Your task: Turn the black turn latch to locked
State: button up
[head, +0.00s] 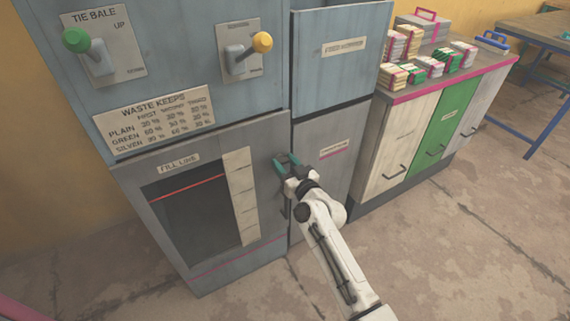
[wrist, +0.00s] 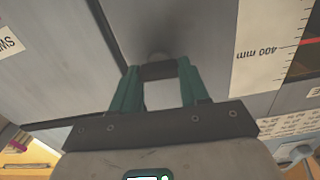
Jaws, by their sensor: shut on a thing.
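The black turn latch (wrist: 157,71) shows in the wrist view as a short dark bar between my fingertips, in front of a grey panel. A round grey hub is just beyond it. My gripper (wrist: 158,82) has teal fingers, one on each side of the latch, and is shut on it. In the head view my gripper (head: 286,161) is at the right edge of the grey press door (head: 216,262). The latch is mostly hidden there by the fingers, and I cannot tell its lock position.
The press has a green-knobbed lever (head: 76,40) and a yellow-knobbed lever (head: 262,42) above. A counter (head: 440,75) with bundled stacks stands to the right, over white, green and grey doors. The floor (head: 470,240) at the lower right is clear.

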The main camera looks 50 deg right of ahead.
jog(key=m, duration=0.4)
jog(key=shift+d+m, duration=0.1)
jog(key=shift+m, duration=0.3)
jog(key=m, duration=0.9)
jog(key=shift+d+f+p, duration=0.1)
jog(key=shift+f+p, duration=0.05)
jog(key=shift+p, duration=0.25)
jog(key=shift+s+f+m+p, duration=0.1)
jog(key=shift+m+p, duration=0.2)
jog(key=shift+m, duration=1.5)
jog(key=o, duration=1.1)
jog(key=shift+c, duration=0.2)
jog(key=v, duration=1)
jog(key=shift+s, duration=0.35)
